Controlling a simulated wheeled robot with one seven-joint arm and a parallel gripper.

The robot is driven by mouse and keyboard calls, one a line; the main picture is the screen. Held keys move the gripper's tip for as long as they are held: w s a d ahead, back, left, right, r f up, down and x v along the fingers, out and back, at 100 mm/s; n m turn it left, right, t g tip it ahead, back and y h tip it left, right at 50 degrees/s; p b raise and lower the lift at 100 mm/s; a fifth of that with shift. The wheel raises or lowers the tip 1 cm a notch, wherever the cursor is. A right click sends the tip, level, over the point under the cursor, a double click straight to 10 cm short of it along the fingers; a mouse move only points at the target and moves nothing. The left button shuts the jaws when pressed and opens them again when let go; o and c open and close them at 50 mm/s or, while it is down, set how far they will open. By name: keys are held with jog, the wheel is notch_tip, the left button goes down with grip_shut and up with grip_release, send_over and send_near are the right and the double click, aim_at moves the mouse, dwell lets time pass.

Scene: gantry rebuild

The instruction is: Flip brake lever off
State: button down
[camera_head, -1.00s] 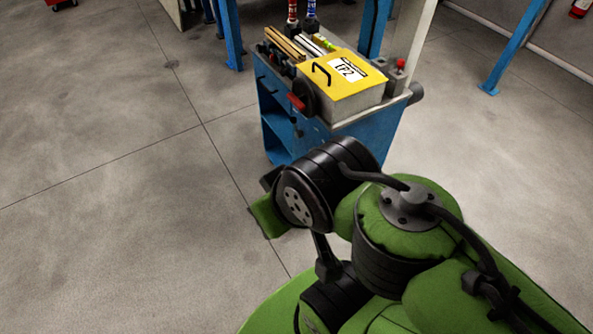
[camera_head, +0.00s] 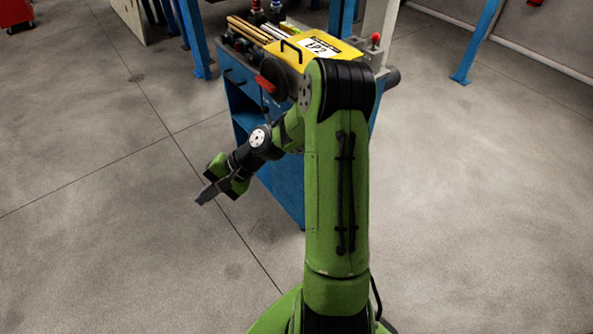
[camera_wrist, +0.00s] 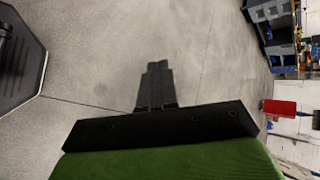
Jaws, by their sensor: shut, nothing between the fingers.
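A red handle (camera_head: 266,84) sits on a dark round disc on the left front of the blue cart (camera_head: 285,190). A red-knobbed upright lever (camera_head: 375,40) stands at the cart's right back. Neither bears a readable brake label. My gripper (camera_head: 203,198) is shut and empty, low over the floor to the left of the cart, pointing down and left, apart from both. In the wrist view my gripper's fingers (camera_wrist: 157,68) are together over bare floor. My upper arm covers part of the cart's right side and the yellow box.
A yellow-lidded box (camera_head: 312,50) marked LP2 lies on the cart top, beside rods and bottles. Blue posts (camera_head: 195,40) stand behind. The floor left and right of the cart is clear. A red object (camera_wrist: 281,107) at the wrist view's right is unclear.

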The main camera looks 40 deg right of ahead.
jog(key=w+d+f+m+t+h+b, duration=0.2)
jog(key=w+d+f+m+t+b, duration=0.2)
jog(key=d+f+m+t+b, duration=0.75)
jog(key=s+d+f+m+t+h, duration=0.1)
jog(key=s+d+f+m+h, duration=0.1)
jog(key=d+f+m+h, duration=0.3)
jog(key=s+d+f+m+t+h, duration=0.1)
jog(key=s+d+f+m+h, duration=0.2)
jog(key=m, duration=0.8)
jog(key=s+d+f+m+t+h+b, duration=0.1)
jog(key=s+d+f+m+h, duration=0.2)
jog(key=d+f+m+h, duration=0.4)
jog(key=d+m+h, duration=0.1)
jog(key=d, duration=0.3)
